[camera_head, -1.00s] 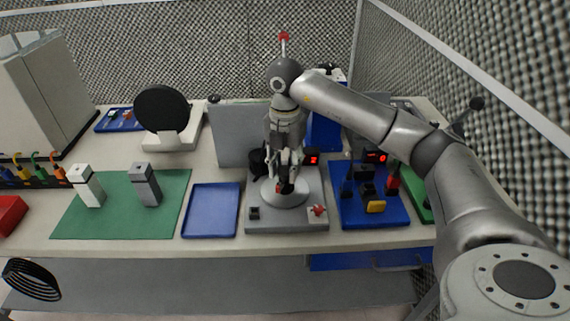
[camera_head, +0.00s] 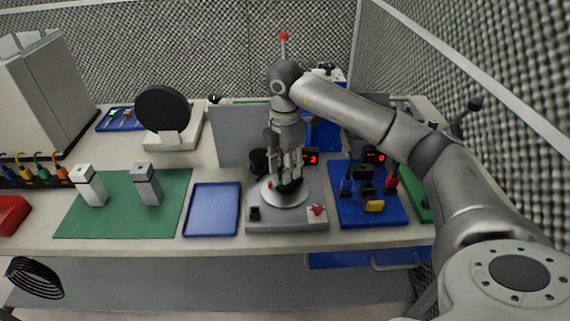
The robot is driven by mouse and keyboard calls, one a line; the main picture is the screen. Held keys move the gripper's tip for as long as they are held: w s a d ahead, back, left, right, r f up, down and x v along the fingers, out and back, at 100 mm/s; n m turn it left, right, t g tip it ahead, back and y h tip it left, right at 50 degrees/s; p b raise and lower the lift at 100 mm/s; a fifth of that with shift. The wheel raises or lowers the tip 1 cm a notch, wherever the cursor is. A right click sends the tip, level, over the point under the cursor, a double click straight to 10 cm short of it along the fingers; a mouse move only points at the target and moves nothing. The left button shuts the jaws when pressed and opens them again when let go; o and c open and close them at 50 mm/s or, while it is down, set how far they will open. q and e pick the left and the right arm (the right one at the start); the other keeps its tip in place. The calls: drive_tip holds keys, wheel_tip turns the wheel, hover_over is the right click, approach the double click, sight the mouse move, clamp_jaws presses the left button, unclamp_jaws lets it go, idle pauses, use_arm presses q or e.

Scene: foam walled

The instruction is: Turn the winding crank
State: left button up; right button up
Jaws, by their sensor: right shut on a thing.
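The winding unit is a grey base (camera_head: 285,222) on the bench, with a round light grey disc (camera_head: 284,199) on top. A small red mark (camera_head: 270,185) shows at the disc's left side. My right gripper (camera_head: 289,182) reaches down from above and is shut on the dark crank handle at the far right part of the disc. The fingers mostly hide the handle. A small display with red digits (camera_head: 312,158) stands behind the base. My left gripper is not in view.
A blue tray (camera_head: 211,211) lies left of the unit, and a green mat (camera_head: 115,222) with two grey blocks is farther left. A blue board (camera_head: 368,216) with several small parts is on the right. A grey panel (camera_head: 236,136) stands behind.

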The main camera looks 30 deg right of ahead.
drive_tip(key=shift+r+m+p, duration=0.1)
drive_tip(key=shift+m+p, duration=0.4)
drive_tip(key=shift+m, duration=1.4)
drive_tip(key=shift+m+p, duration=0.35)
drive_tip(key=shift+m, duration=0.95)
drive_tip(key=shift+m, duration=0.5)
drive_tip(key=o, duration=1.1)
drive_tip(key=shift+c, duration=0.2)
drive_tip(key=shift+r, duration=0.15)
wheel_tip(320, 180, up, 12)
drive_tip(key=shift+f, duration=0.25)
